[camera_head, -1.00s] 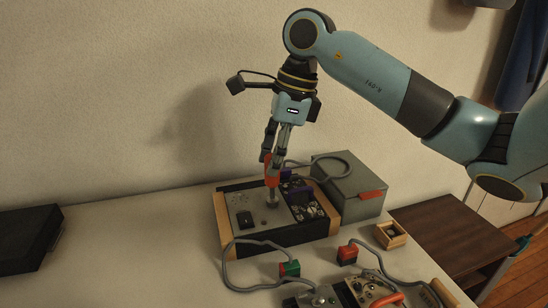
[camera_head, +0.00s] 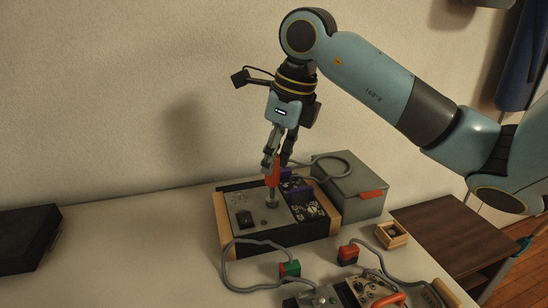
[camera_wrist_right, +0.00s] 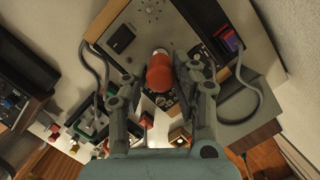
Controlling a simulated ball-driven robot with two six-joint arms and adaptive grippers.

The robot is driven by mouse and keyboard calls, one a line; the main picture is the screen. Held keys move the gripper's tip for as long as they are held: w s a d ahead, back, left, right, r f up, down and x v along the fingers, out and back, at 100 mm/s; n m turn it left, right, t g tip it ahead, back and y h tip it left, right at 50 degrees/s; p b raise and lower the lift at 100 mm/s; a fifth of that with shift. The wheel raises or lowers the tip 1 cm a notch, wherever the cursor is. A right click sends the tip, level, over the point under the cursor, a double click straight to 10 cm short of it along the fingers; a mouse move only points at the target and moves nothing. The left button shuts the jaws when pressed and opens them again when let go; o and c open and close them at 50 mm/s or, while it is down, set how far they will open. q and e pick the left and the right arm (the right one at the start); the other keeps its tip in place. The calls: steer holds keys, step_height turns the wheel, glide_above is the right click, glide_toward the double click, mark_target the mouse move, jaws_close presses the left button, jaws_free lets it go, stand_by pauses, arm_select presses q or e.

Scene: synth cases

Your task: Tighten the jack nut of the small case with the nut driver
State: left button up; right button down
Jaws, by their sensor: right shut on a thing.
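My right gripper (camera_head: 273,158) is shut on the red handle of the nut driver (camera_head: 272,175). The driver stands nearly upright, its metal socket down at the light panel of a wood-sided case (camera_head: 241,203) in the middle of the table. The right wrist view shows the red handle (camera_wrist_right: 160,75) between my fingers, the socket beyond it at the panel (camera_wrist_right: 127,20). Whatever is under the socket is hidden, so I cannot see a nut there. A second wood-sided case (camera_head: 325,298) is cut off at the bottom edge. My left gripper is not in view.
A grey box (camera_head: 350,185) with a red tab stands right behind the middle case. A small wooden tray (camera_head: 391,235), a green block (camera_head: 290,268), a red block (camera_head: 347,254) and grey cables lie in front. A dark box (camera_head: 25,238) is at left.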

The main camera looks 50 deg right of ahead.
steer(key=shift+m, duration=0.3)
steer(key=c, duration=1)
jaws_free()
steer(key=shift+o, duration=0.2)
steer(key=a+v, duration=0.1)
steer(key=v, duration=1.1)
steer(key=shift+d, duration=0.4)
steer(key=shift+s, duration=0.1)
